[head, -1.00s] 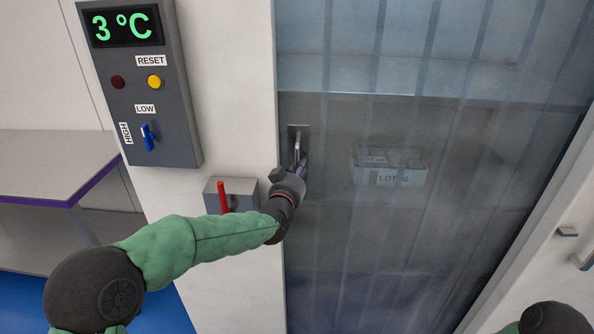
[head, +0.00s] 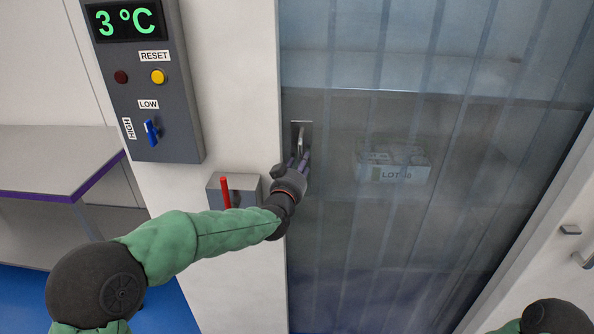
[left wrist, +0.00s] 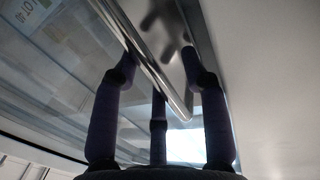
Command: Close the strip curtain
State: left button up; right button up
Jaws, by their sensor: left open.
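The strip curtain (head: 440,220) is a sheet of clear vertical strips and hangs across the doorway as far as I can see it. A metal handle (head: 301,137) on a small plate is at its left edge, close to the white wall. My left gripper (head: 300,161) is open at the lower end of this handle. In the left wrist view the handle bar (left wrist: 150,72) runs between the spread dark fingers of the left gripper (left wrist: 162,70). I cannot tell whether they touch it. My right gripper is out of view.
A grey control panel (head: 185,110) and a box with a red lever (head: 225,192) are on the wall left of the handle. A shelf (head: 40,172) stands at far left. Behind the curtain is a carton marked LOT (head: 392,174). The white door frame (head: 535,230) is at right.

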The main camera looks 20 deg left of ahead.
pick_arm(q)
jog(key=s, duration=1.2)
jog(key=shift+d, duration=0.25)
jog(key=s+d+f+g+h, duration=0.1)
jog(key=d+f+g, duration=0.15)
jog(key=f, duration=0.85)
jog(key=s+d+f+g+h, duration=0.1)
jog(key=s+f+g, duration=0.15)
jog(key=f, duration=0.75)
jog(key=s+d+f+g+h, duration=0.15)
jog(key=f+g, duration=0.25)
jog(key=f, duration=0.7)
jog(key=s+d+f+n+g, duration=0.1)
jog(key=s+d+f+g, duration=0.2)
jog(key=s+f, duration=0.7)
jog(key=s+d+f+n+g+h+p, duration=0.1)
jog(key=s+d+f+g, duration=0.3)
jog(key=s+f, duration=0.5)
jog(key=s+g, duration=0.1)
jog(key=s, duration=0.1)
jog(key=shift+s+f+g, duration=0.3)
jog(key=shift+f, duration=0.05)
